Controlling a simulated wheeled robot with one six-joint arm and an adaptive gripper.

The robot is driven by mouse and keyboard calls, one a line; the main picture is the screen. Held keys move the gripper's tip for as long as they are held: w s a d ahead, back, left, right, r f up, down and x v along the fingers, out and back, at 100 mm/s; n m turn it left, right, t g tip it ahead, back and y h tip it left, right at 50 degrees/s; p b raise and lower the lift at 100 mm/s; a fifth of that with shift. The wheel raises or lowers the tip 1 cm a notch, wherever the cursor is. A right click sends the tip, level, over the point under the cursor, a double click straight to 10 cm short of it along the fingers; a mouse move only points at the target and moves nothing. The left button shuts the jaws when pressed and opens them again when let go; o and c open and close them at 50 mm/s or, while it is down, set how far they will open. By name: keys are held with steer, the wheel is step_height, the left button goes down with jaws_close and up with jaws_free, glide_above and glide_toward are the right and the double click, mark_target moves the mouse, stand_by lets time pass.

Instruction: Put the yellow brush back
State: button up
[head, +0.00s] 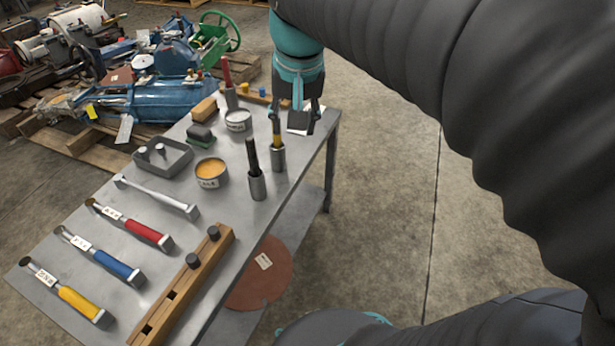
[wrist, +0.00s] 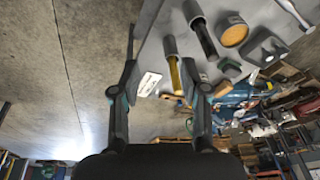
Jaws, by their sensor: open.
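The yellow brush (head: 276,128) stands handle up in a grey metal cup (head: 278,158) near the table's far right edge. In the wrist view, the yellow brush (wrist: 174,76) lies between the spread fingers, closer to the right one, with its cup (wrist: 170,46) beyond. My gripper (head: 291,114) is open around the upper handle. The gripper also shows in the wrist view (wrist: 160,78). I cannot tell whether a finger touches the handle. The brush's lower end is hidden in the cup.
A dark-handled brush (head: 252,152) stands in a cup close by, and a red-handled one (head: 227,72) farther back. Tins, a grey tray (head: 163,165), several hand tools and a wooden rack (head: 185,285) occupy the table. Open floor (head: 390,190) lies to the right.

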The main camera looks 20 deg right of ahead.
steer(key=s+f+n+t, duration=0.2)
steer(key=s+f+n, duration=0.1)
steer(key=s+f, duration=0.5)
steer(key=s, duration=0.3)
steer(key=shift+s+f+t, duration=0.15)
steer(key=shift+s+t, duration=0.15)
steer(key=shift+r+p, duration=0.95)
steer(key=shift+r, duration=0.05)
